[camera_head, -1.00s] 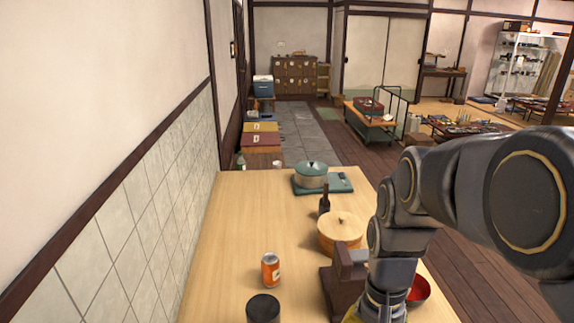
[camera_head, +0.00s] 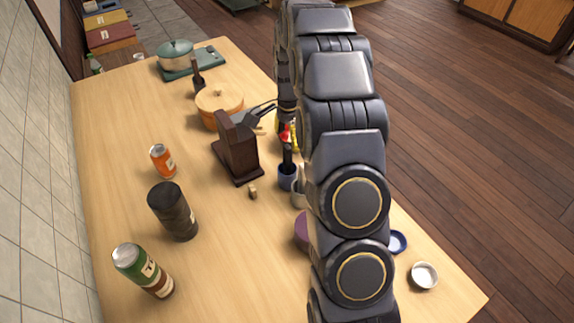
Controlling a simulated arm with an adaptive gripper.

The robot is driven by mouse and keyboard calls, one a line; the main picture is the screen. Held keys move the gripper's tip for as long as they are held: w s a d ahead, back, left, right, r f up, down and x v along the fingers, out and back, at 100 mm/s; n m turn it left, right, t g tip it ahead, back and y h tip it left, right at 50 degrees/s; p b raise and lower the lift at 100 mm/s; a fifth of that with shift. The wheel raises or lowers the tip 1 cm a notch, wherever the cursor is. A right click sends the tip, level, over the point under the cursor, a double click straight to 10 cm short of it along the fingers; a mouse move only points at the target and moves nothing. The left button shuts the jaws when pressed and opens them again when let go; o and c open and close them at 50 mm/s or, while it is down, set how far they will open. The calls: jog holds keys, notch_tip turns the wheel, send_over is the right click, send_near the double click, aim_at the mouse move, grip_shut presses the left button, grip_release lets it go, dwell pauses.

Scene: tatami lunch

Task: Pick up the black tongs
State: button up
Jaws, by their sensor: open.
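A slim black upright item, which may be the black tongs (camera_head: 287,158), stands in or just behind a small dark blue cup (camera_head: 287,180) at the right of the wooden table, close beside my arm. Its shape is too small and too covered to be sure. My gripper (camera_head: 287,134) is low over the table, just above this item, with yellow and red patches around it. It is open. My arm hides much of it, and I cannot tell whether it touches the item.
Left of my gripper stands a dark brown block (camera_head: 237,150) with dark handles beside it. A round wooden tub (camera_head: 218,104) is behind. A white dish (camera_head: 424,276) is at the right edge.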

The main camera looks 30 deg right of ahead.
aim_at(288, 147)
notch_tip(288, 147, down, 5)
jog(key=shift+a+f, duration=0.15)
grip_shut()
jog(key=shift+s, duration=0.1)
